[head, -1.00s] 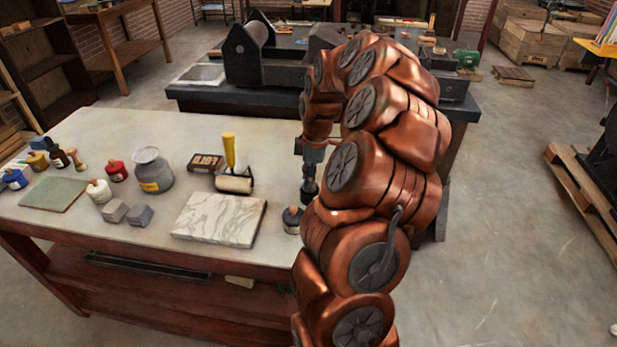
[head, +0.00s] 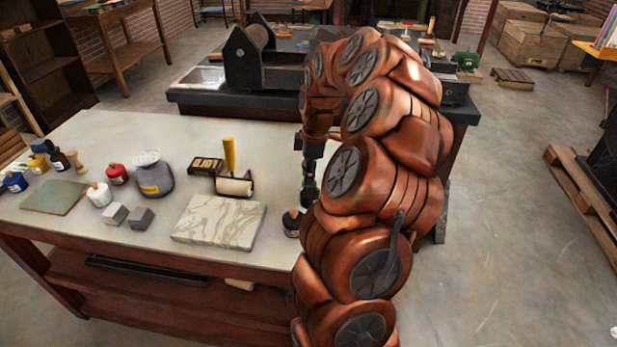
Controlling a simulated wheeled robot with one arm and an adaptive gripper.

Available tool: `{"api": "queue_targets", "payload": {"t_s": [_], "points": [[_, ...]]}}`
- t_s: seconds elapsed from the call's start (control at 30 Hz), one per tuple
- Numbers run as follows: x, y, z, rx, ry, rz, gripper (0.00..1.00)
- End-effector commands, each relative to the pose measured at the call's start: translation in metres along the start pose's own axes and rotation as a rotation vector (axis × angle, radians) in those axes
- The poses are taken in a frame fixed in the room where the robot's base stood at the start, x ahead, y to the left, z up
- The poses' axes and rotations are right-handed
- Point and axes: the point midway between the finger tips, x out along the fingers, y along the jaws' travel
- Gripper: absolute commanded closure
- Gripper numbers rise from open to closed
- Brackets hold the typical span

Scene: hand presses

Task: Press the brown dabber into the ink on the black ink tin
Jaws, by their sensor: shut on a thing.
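My gripper (head: 309,193) points down at the right end of the pale tabletop, partly covered by my arm. It is shut on the brown dabber, which is mostly hidden and hard to make out at this size.
Several small bottles and pots crowd the table's left end. A dark press bench (head: 215,96) stands behind.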

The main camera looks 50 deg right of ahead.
Motion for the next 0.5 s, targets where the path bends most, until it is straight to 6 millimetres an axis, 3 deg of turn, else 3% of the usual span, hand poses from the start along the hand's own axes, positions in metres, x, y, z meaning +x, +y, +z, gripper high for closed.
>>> {"api": "queue_targets", "payload": {"t_s": [0.5], "points": [[-0.036, 0.001, -0.004, 0.0, 0.001, 0.004, 1.0]]}}
